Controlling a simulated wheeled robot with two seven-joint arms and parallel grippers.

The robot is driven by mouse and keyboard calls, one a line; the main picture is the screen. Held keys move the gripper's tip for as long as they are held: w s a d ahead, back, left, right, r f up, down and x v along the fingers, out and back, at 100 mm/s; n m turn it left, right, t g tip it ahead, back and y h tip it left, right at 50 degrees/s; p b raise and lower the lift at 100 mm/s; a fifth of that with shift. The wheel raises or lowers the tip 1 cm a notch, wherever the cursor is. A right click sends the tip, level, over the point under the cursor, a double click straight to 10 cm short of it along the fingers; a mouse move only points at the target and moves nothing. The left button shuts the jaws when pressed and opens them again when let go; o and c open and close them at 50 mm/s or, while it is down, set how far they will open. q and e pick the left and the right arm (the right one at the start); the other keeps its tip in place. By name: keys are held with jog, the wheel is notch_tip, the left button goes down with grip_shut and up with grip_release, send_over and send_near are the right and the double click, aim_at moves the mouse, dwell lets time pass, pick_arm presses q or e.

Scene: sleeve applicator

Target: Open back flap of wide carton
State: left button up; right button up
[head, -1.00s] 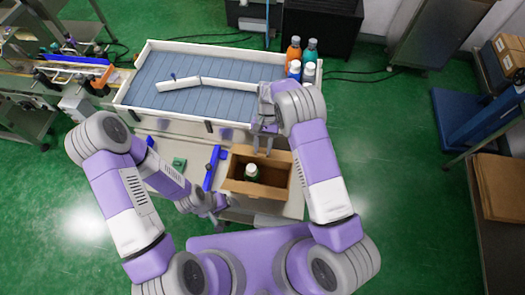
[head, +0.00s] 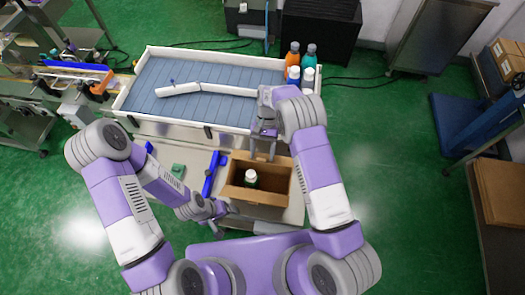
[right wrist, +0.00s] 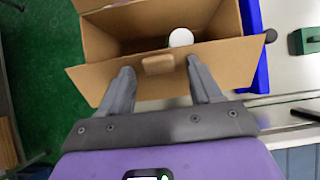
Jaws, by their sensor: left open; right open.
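The open brown carton (head: 270,198) stands on the worktable, and a bottle with a white cap (head: 250,177) is inside. Its back flap (head: 283,161) is at the side nearer the conveyor; it fills the near side of the carton in the right wrist view (right wrist: 225,65), with a small brown tab (right wrist: 158,63) on it. My right gripper (head: 262,155) is open at the back flap; its fingers (right wrist: 160,66) lie over the flap on either side of the tab. Whether they touch it, I cannot tell. My left gripper (head: 218,212) is open near the carton's front left corner.
A blue-grey conveyor (head: 205,105) with a white guide bar (head: 225,90) lies behind the carton. Several bottles (head: 300,65) stand at its right end. A blue tool (head: 213,175) and a green block (head: 178,170) lie left of the carton.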

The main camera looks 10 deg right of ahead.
jog(key=v, duration=0.7)
jog(key=shift+w+r+b, duration=0.15)
jog(key=shift+r+b, duration=0.1)
jog(key=shift+b, duration=0.15)
jog(key=shift+c, duration=0.3)
